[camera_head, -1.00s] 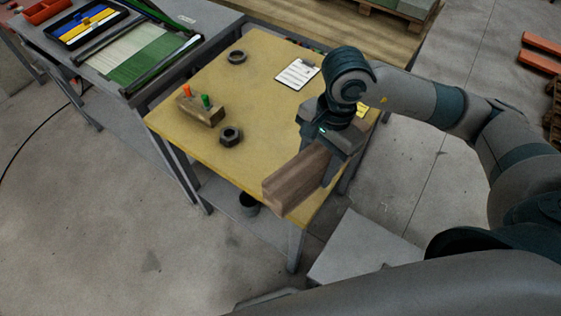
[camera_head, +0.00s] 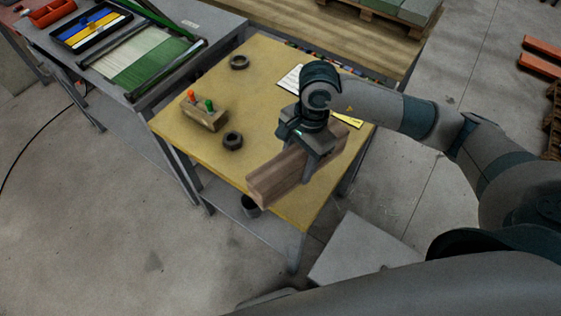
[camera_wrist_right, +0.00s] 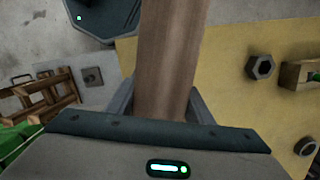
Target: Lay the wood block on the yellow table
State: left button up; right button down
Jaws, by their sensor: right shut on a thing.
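The wood block (camera_head: 276,177) is a long brown beam, and my right gripper (camera_head: 308,158) is shut on it near its middle. In the head view the block shows over the front right part of the yellow table (camera_head: 207,152). Its near end reaches about the table's front edge. I cannot tell how high it is above the top. In the right wrist view the block (camera_wrist_right: 166,60) runs up between the fingers of my right gripper (camera_wrist_right: 160,105), with the yellow top (camera_wrist_right: 222,75) to the right. My left gripper is not in view.
On the table are a small wooden holder (camera_head: 205,117) with an orange and a green peg, a dark nut (camera_head: 233,140), a dark ring (camera_head: 239,62) and a partly hidden clipboard (camera_head: 290,80). The table's middle is clear. A grey bench (camera_head: 215,25) adjoins at the upper left.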

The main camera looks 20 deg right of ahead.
jog(key=w+f, duration=0.1)
jog(key=w+a+p, duration=0.1)
jog(key=w, duration=0.1)
jog(key=w+a+f, duration=0.1)
jog(key=shift+w+a+f+p, duration=0.2)
jog(key=shift+w+f+p, duration=0.1)
jog(key=shift+p, duration=0.1)
jog(key=shift+w+a+f, duration=0.2)
jog(key=shift+w+f, duration=0.15)
jog(key=shift+f, duration=0.05)
jog(key=shift+f, duration=0.1)
jog(key=shift+f+p, duration=1.1)
jog(key=shift+f, duration=0.8)
